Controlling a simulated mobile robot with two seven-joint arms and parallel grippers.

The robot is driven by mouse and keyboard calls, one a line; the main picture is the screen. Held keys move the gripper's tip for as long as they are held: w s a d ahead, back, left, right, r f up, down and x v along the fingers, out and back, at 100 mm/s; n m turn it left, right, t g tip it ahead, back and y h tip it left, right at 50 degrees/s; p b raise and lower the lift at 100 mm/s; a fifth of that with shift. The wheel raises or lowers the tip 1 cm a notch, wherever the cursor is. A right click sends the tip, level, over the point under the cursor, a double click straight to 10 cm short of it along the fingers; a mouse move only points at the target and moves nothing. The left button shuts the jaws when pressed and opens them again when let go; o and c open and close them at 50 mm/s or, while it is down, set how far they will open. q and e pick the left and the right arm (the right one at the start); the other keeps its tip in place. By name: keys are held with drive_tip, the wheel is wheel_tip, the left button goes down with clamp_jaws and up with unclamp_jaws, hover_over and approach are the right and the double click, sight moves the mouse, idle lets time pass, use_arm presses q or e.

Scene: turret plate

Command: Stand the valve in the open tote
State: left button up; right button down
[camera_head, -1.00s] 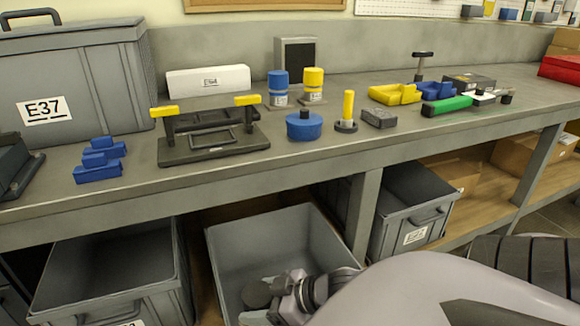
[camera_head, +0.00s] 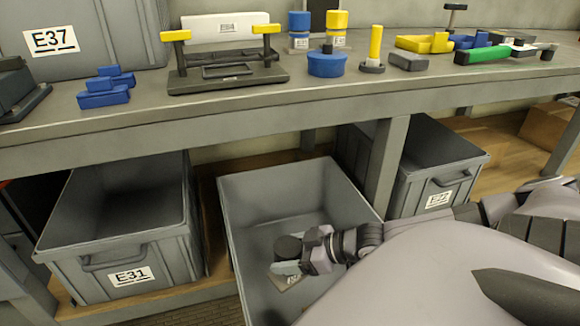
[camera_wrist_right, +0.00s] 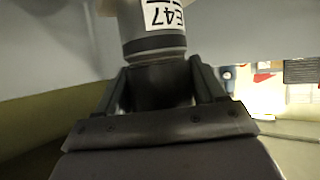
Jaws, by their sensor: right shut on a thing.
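My right gripper (camera_head: 290,262) is inside the outline of the open grey tote (camera_head: 262,180) under the bench. It is shut on the valve, whose dark round end (camera_head: 288,247) shows beside the fingers in the head view. In the right wrist view the fingers (camera_wrist_right: 160,88) close on a dark neck of the valve (camera_wrist_right: 155,45), below a pale grey body with a dark band and an E47 label. The gripper hides part of the valve. I cannot tell whether it touches the tote floor. My left gripper is not in view.
Grey tote E31 (camera_head: 128,250) stands to the left and another grey tote (camera_head: 440,165) to the right, behind a bench leg (camera_head: 384,165). The bench top (camera_head: 330,98) above holds a black fixture with yellow handles (camera_head: 222,75), a blue round part (camera_head: 327,64) and several other parts.

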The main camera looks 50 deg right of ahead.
wheel_tip(320, 180, down, 8)
drive_tip(key=b, duration=0.4)
drive_tip(key=shift+w+f, duration=0.1)
drive_tip(key=shift+f, duration=0.1)
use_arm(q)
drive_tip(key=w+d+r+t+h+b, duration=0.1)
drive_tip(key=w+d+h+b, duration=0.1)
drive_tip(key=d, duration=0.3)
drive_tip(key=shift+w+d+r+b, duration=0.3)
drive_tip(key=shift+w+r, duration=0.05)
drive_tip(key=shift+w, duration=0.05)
use_arm(e)
wheel_tip(320, 180, down, 4)
drive_tip(key=shift+f, duration=0.15)
use_arm(q)
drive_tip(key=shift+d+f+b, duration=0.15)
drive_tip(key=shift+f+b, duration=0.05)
drive_tip(key=shift+b, duration=0.1)
use_arm(e)
drive_tip(key=shift+f, duration=0.4)
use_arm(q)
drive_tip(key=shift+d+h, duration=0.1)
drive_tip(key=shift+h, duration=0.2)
use_arm(e)
drive_tip(key=shift+f, duration=0.2)
drive_tip(key=shift+c, duration=0.5)
unclamp_jaws()
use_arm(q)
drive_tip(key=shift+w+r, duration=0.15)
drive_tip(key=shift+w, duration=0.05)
